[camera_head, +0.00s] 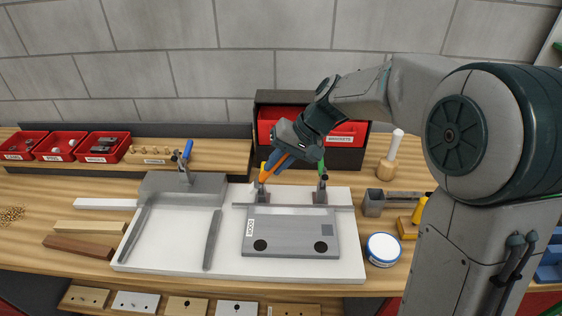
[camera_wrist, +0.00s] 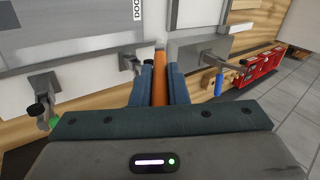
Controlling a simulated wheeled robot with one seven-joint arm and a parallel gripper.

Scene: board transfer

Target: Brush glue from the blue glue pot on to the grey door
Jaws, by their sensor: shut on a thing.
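The grey door (camera_head: 290,225), a flat panel with a DOOR label and two dark round spots, lies on a white board (camera_head: 345,262). It also shows in the wrist view (camera_wrist: 75,28). The blue glue pot (camera_head: 383,248), round with a pale top, stands just right of that board. My gripper (camera_head: 272,172) is shut on an orange handle (camera_head: 273,168), seemingly the brush, above the door's back left edge. The handle also shows between the fingers in the wrist view (camera_wrist: 160,78). The brush's tip is hard to make out, so I cannot tell whether it touches anything.
Two clamps, one at the left (camera_head: 262,196) and one with a green tip (camera_head: 321,185), stand along the door's back edge. A blue-handled clamp (camera_head: 186,160) stands farther left. Red bins (camera_head: 104,147) and a red drawer box (camera_head: 345,133) are at the back.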

